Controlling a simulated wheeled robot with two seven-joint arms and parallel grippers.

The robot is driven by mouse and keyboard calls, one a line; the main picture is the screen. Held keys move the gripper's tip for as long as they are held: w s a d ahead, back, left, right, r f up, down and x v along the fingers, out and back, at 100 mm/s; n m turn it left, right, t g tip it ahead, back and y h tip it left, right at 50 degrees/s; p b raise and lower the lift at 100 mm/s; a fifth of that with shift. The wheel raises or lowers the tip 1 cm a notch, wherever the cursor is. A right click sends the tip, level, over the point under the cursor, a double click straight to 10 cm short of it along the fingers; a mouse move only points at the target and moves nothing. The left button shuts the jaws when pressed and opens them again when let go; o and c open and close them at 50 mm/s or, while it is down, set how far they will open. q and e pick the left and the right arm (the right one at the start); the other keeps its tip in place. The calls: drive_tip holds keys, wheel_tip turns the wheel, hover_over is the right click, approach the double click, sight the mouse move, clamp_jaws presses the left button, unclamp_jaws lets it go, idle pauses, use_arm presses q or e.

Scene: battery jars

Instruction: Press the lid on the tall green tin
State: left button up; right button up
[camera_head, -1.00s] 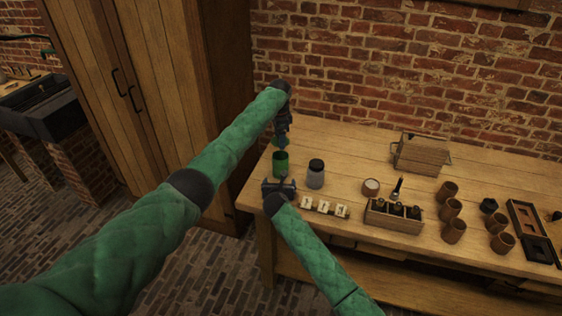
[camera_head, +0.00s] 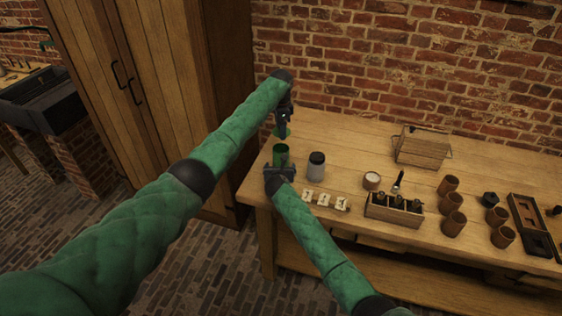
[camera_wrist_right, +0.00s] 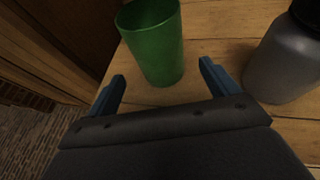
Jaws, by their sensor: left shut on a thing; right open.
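The tall green tin (camera_head: 281,154) stands upright at the left end of the workbench, its top open in the right wrist view (camera_wrist_right: 155,48). My left gripper (camera_head: 284,126) is above and just behind the tin, pointing down and shut on a small green piece, seemingly the lid (camera_head: 281,133). The lid is apart from the tin's rim and partly hidden by the gripper. My right gripper (camera_head: 279,168) is open at the near side of the tin. In the right wrist view its two fingertips (camera_wrist_right: 162,72) lie on either side of the tin's lower part, not visibly touching it.
A grey jar with a black lid (camera_head: 317,166) stands close right of the tin. White numbered tags (camera_head: 325,200), a wooden rack of dark bottles (camera_head: 394,210), a white-topped pot (camera_head: 372,181) and several brown cups (camera_head: 453,223) lie farther right. A wooden cabinet (camera_head: 165,90) is left.

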use_arm(q)
drive_tip(key=shift+w+f, duration=0.2)
use_arm(e)
drive_tip(key=x, duration=0.4)
drive_tip(key=shift+w+f, duration=0.1)
drive_tip(key=shift+f, duration=0.05)
use_arm(q)
drive_tip(key=shift+s+r, duration=0.1)
use_arm(e)
drive_tip(key=shift+w+f, duration=0.2)
drive_tip(key=shift+w, duration=0.45)
drive_tip(key=shift+w+d+f, duration=0.1)
drive_tip(key=shift+w, duration=0.05)
drive_tip(key=c, duration=1.5)
use_arm(q)
drive_tip(key=shift+f, duration=2.5)
drive_tip(key=shift+a+f, duration=0.1)
drive_tip(key=shift+f, duration=0.8)
